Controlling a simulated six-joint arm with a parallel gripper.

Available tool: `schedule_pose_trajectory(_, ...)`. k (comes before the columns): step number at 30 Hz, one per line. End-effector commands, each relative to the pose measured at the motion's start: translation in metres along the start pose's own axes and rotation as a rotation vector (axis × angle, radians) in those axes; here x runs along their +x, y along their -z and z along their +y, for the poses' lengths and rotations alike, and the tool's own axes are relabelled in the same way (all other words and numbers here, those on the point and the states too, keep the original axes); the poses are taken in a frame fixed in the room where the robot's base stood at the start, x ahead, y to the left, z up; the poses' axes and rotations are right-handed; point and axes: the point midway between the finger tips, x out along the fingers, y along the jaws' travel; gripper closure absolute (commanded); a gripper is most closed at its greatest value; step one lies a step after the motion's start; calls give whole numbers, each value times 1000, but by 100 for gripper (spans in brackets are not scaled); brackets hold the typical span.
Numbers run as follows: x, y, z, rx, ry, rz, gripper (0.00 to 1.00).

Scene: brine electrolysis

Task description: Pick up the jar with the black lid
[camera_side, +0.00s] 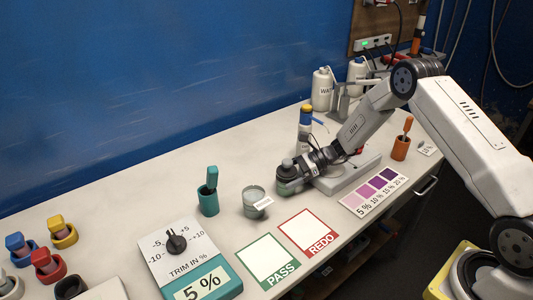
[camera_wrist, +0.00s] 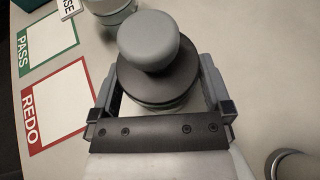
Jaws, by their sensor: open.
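The jar with the black lid (camera_side: 289,186) stands on the white bench beside the grey stand. In the wrist view its dark round lid (camera_wrist: 130,82) has a big grey knob (camera_wrist: 148,40) on top, and a little of the greenish jar body shows below it. My gripper (camera_side: 303,168) is at the jar, coming from its right in the side view. In the wrist view my gripper (camera_wrist: 160,86) is open, with one finger on each side of the lid. I cannot tell whether the fingers touch the jar.
A second jar with a label (camera_side: 253,202) stands close on the left. A teal holder (camera_side: 208,202), the PASS card (camera_side: 266,262), the REDO card (camera_side: 308,233) and a purple color chart (camera_side: 374,192) lie around. A grey stand (camera_side: 345,178) is just right. Bare bench lies behind the jar.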

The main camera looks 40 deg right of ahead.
Motion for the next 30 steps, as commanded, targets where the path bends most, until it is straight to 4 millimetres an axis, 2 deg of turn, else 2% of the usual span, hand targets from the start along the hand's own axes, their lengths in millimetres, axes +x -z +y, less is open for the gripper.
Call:
schedule_pose_trajectory(16,2,0,0,0,1,0,0)
schedule_pose_trajectory(24,2,0,0,0,1,0,86)
schedule_pose_trajectory(25,2,0,0,-1,1,-1,88)
schedule_pose_trajectory(30,2,0,0,-1,1,-1,88)
